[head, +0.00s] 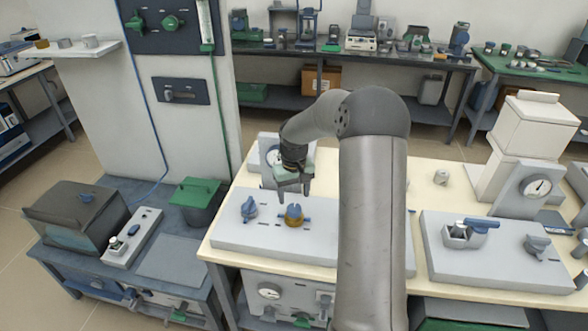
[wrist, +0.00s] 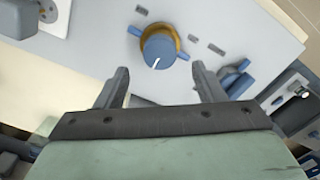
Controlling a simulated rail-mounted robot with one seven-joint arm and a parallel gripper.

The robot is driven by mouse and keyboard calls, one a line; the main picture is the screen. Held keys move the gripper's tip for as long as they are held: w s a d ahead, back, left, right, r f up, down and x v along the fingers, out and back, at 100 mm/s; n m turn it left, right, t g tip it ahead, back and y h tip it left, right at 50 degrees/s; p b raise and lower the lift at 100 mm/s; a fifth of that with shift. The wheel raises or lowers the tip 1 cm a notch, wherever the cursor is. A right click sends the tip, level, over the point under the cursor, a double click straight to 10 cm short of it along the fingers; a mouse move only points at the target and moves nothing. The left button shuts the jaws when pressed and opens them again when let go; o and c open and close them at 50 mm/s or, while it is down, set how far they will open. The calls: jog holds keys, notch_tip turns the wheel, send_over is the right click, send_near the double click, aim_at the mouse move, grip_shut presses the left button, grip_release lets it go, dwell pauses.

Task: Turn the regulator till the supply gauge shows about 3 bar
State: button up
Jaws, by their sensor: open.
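The regulator looks to be the round blue knob with a brass collar (head: 293,216) on a pale grey panel (head: 232,235). In the wrist view, the knob (wrist: 160,48) has a white mark pointing towards the lower left and blue tabs at its sides. My gripper (head: 294,192) is open just above the knob. In the wrist view, the knob lies beyond the gap between the fingers of my gripper (wrist: 160,70), with no visible contact. A gauge (head: 272,155) stands behind my gripper, partly hidden by my arm; I cannot read its needle or confirm its label.
A blue valve handle (head: 249,208) stands on the panel left of the knob. Another panel (head: 450,268) on the right carries a blue lever (head: 482,226), with a second gauge (head: 537,187) behind it. My arm hides the bench between the panels.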

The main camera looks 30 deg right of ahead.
aim_at(294, 207)
notch_tip(294, 207, up, 12)
jog(key=b, duration=0.1)
dwell(1.4)
